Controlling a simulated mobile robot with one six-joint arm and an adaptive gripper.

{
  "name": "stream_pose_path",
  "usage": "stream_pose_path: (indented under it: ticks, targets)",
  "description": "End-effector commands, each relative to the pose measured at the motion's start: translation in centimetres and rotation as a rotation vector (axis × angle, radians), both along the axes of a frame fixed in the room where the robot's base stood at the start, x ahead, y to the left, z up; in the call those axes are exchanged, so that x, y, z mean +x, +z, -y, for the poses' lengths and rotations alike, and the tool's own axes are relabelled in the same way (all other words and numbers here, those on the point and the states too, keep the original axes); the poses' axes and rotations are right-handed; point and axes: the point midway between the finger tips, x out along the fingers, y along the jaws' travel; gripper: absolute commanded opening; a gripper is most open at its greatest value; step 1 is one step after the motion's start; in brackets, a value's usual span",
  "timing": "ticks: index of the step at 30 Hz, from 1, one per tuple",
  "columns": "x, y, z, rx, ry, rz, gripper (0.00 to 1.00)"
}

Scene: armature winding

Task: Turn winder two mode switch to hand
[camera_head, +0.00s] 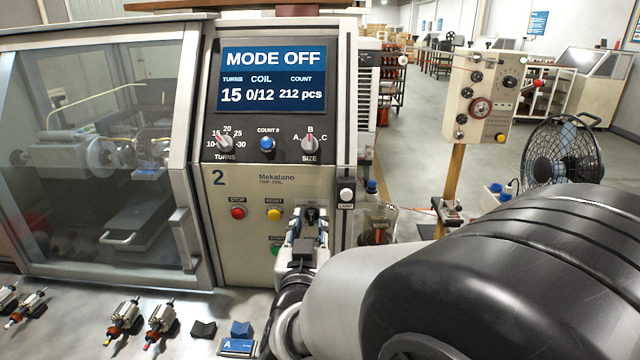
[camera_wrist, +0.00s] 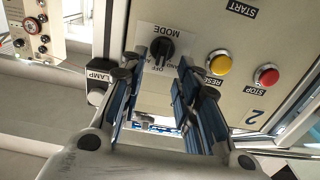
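Winder two's mode switch is a black knob (camera_wrist: 162,48) on a pale plate marked MODE, upside down in the wrist view. Part of its lettering shows below the knob, with OFF readable and the rest partly covered by my fingers. In the head view the knob (camera_head: 312,214) shows just above my gripper. The display (camera_head: 273,79) of winder two reads MODE OFF. My gripper (camera_wrist: 161,66) is open and empty, its blue-padded fingers apart and pointing at the panel with the knob between their tips in the picture. Contact cannot be told. My gripper (camera_head: 306,232) covers the panel below the knob.
A red stop button (camera_head: 238,213), a yellow reset button (camera_head: 274,214) and a partly hidden green start button (camera_head: 276,249) are left of my gripper. A lamp box (camera_head: 346,194) is close on the right. Armatures (camera_head: 161,318) lie on the bench at lower left.

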Motion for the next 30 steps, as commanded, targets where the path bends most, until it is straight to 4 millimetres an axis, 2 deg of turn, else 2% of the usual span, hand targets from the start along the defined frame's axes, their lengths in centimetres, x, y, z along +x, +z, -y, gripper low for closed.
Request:
stream_pose_path:
  ticks: [3,6,17,30]
  targets:
    - [1.7,-0.1,0.1,0.000,-0.002,0.000,0.30]
    - [2.6,0.0,0.1,0.000,-0.001,0.001,0.30]
    - [3.1,0.0,0.1,0.000,0.000,0.000,0.30]
    - [3.1,0.1,0.1,0.000,0.000,0.000,0.02]
